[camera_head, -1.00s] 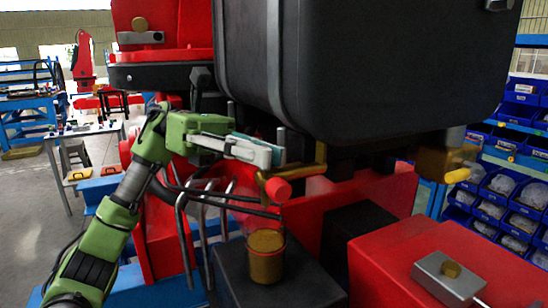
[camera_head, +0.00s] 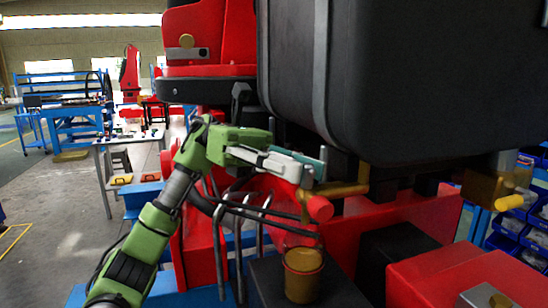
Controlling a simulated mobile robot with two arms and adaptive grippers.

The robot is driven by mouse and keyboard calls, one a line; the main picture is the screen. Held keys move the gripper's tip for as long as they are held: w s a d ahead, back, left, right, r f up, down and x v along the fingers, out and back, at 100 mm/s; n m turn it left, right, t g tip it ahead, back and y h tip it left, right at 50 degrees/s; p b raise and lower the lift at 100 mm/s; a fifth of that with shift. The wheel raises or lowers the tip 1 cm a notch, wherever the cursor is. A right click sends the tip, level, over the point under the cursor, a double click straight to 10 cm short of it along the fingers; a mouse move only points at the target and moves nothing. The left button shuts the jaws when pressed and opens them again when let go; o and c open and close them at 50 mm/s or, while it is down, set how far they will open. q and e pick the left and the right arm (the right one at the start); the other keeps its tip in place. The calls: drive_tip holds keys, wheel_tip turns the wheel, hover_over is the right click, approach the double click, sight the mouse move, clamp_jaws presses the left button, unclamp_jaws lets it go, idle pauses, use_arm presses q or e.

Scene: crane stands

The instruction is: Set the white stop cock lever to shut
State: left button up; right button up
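A brass pipe (camera_head: 345,188) with a red round end (camera_head: 320,208) runs below the large black tank. A small pale upright piece (camera_head: 307,178) shows by the pipe; I cannot tell if it is the white stop cock lever, and no other white lever stands out. My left gripper (camera_head: 308,168), green with pale and teal fingers, reaches in from the left. Its fingertips are at or just in front of this piece, above the red end. Whether they touch it or grip anything is unclear. My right gripper is out of view.
The black tank (camera_head: 410,80) overhangs the pipe closely. Bent grey bars (camera_head: 240,215) stand below my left gripper. A brass cup (camera_head: 303,275) sits on a black block below the pipe. A yellow lever (camera_head: 515,200) is on a brass fitting at right. Open floor lies at left.

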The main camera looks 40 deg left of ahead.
use_arm(q)
drive_tip(key=v, duration=1)
drive_tip(key=shift+a, duration=0.35)
drive_tip(key=shift+w, duration=0.1)
